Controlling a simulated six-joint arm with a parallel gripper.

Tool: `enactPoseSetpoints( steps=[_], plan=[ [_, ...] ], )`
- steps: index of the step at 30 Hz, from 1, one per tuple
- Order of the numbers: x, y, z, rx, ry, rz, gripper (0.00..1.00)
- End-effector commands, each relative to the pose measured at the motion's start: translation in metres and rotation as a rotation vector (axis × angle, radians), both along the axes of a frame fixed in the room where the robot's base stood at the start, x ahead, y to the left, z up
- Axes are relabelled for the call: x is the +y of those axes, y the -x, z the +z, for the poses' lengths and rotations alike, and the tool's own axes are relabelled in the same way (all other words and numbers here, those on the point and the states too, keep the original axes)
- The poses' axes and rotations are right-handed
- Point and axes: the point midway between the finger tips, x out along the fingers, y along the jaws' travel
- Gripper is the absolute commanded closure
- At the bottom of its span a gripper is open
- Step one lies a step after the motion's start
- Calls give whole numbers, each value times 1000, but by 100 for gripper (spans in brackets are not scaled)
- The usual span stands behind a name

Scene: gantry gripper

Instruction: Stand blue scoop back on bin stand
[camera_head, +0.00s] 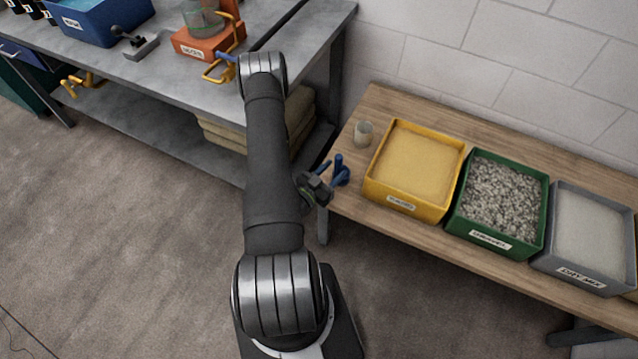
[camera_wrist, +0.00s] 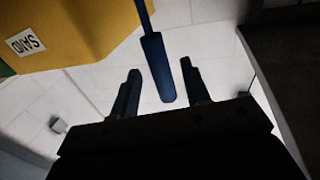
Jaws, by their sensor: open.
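In the wrist view, a blue scoop (camera_wrist: 157,68) shows as a flat blue bar with a thin shaft running up past the yellow bin (camera_wrist: 70,32) labelled SAND. My gripper (camera_wrist: 163,76) is open, its two dark fingers on either side of the blue bar with gaps visible. In the head view, my gripper (camera_head: 337,171) is at the left of the yellow bin (camera_head: 382,196), near the wooden bench's left end. Blue parts cluster there, and scoop and fingers are hard to separate. The scoop's far end is out of the wrist view. I cannot make out a separate stand.
The wooden bench (camera_head: 358,118) also carries a small cup (camera_head: 363,133), a green gravel bin (camera_head: 455,226) and a grey dry-mix bin (camera_head: 547,262). A grey metal table (camera_head: 180,82) at upper left holds a blue bin (camera_head: 92,30) and an orange scale (camera_head: 199,45). Open floor lies between.

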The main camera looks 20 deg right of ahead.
Motion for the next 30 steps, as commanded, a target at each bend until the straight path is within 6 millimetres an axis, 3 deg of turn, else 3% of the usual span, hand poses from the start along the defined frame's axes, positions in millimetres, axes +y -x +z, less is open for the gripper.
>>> enactPoseSetpoints(
  steps=[6,12,30],
  plan=[
    [33,17,-1,3,-1,5,57],
    [52,29,0,1,0,4,57],
    [62,36,0,-1,-1,0,57]
  ],
)
